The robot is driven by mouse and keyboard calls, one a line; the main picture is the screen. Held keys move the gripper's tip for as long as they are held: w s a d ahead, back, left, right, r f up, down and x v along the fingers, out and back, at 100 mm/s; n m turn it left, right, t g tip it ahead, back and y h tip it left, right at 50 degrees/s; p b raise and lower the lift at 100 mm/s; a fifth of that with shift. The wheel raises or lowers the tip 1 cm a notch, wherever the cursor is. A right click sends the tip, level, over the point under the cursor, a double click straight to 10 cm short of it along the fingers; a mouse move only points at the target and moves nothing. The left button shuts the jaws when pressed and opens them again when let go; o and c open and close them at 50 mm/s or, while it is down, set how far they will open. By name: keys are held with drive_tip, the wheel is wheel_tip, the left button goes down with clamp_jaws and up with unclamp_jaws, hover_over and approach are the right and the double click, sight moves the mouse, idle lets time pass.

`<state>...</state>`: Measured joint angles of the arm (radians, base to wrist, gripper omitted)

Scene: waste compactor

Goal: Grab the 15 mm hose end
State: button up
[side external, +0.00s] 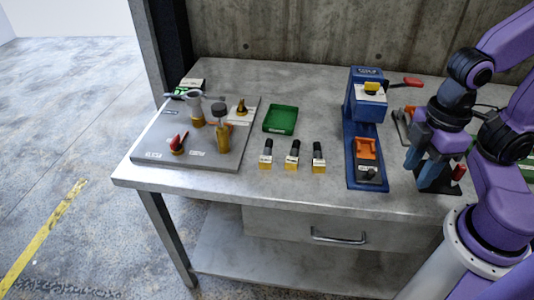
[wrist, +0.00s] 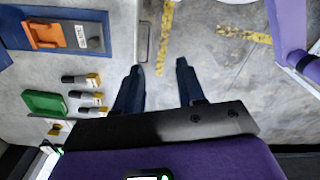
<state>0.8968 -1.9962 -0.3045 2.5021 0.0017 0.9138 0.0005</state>
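Three short hose ends with black tops, white labels and yellow-brass lower ends lie in a row on the bench: left (side external: 266,155), middle (side external: 292,155) and right (side external: 318,158). Their sizes are too small to read, so I cannot tell which is 15 mm. In the wrist view the three hose ends (wrist: 82,79) (wrist: 86,95) (wrist: 90,112) lie left of my fingers. My gripper (wrist: 158,66) is open and empty, with floor showing between its dark fingers. In the side view my gripper (side external: 418,172) is right of the blue press, away from the hose ends.
A blue press (side external: 366,125) with an orange part (side external: 366,148) and a red-tipped lever stands between my gripper and the hose ends. A green tray (side external: 280,119) sits behind them. A grey board (side external: 150,140) with fittings is at left. The bench in front of the hose ends is clear.

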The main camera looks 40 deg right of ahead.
drive_tip(key=o, duration=0.5)
drive_tip(key=shift+o, duration=0.2)
drive_tip(key=w+a+f+n+t+h, duration=0.5)
drive_tip(key=w+a+f+n, duration=0.15)
drive_tip(key=w+a, duration=0.45)
drive_tip(key=w+a+f+n+t+h, duration=0.5)
drive_tip(key=w+a+n, duration=0.3)
drive_tip(key=w+a, duration=0.3)
approach(265, 161)
drive_tip(key=x, duration=0.4)
drive_tip(key=shift+w+d+r, duration=0.1)
drive_tip(key=shift+d+r, duration=0.1)
drive_tip(key=shift+d, duration=0.15)
drive_tip(key=shift+f+x, duration=0.15)
drive_tip(key=shift+x, duration=1.3)
drive_tip(key=shift+f+x, duration=0.15)
drive_tip(key=shift+x, duration=1.25)
